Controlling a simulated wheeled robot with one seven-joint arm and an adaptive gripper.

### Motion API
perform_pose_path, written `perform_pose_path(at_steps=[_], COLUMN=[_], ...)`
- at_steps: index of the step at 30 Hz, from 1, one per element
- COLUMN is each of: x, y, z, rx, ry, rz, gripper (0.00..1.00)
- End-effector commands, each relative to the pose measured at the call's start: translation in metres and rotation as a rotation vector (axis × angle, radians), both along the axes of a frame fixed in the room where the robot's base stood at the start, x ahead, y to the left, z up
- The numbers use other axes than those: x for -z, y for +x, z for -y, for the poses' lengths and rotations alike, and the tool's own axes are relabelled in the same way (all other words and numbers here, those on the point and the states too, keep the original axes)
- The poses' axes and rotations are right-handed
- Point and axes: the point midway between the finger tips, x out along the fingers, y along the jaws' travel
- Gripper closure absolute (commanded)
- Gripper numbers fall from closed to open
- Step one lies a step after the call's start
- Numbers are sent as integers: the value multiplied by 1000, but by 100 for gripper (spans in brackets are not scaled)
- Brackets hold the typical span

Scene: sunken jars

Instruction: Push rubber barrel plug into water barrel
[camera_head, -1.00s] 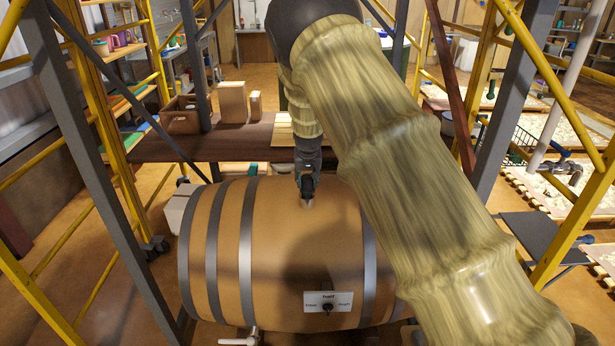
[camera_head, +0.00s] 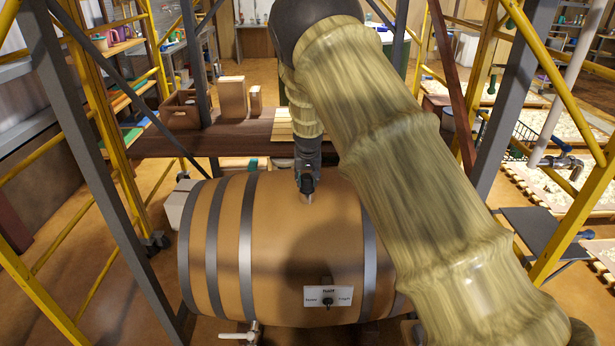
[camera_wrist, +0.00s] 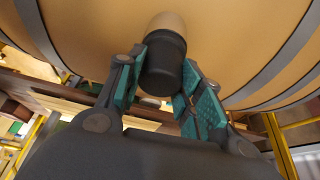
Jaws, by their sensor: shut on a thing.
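The water barrel (camera_head: 290,228) is a large tan cask with grey hoops, lying on its side below my arm. It fills the top of the wrist view (camera_wrist: 90,30). The rubber barrel plug (camera_wrist: 165,68) is a dark cylinder held between the teal finger pads of my gripper (camera_wrist: 160,95). Its far end meets a pale round spot (camera_wrist: 167,22) on the barrel. How deep the plug sits there cannot be told. In the head view my gripper (camera_head: 306,186) points down at the barrel's top, and the plug is hard to make out.
Yellow and grey scaffold posts (camera_head: 72,90) stand on both sides. A brown shelf (camera_head: 235,138) with a crate (camera_head: 180,113) and boxes (camera_head: 232,98) is behind the barrel. A label plate (camera_head: 328,297) and a tap (camera_head: 248,332) are on its front. My arm covers its right side.

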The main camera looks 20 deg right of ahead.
Motion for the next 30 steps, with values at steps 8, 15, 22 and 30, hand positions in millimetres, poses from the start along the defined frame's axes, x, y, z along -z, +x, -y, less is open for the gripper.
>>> perform_pose_path(at_steps=[8,15,22,30], x=[0,0,-5,-39], y=[0,0,-2,-15], z=[0,0,-1,-4], rx=[0,0,0,0], ry=[0,0,0,0], rz=[0,0,1,2], gripper=[44,38,38,38])
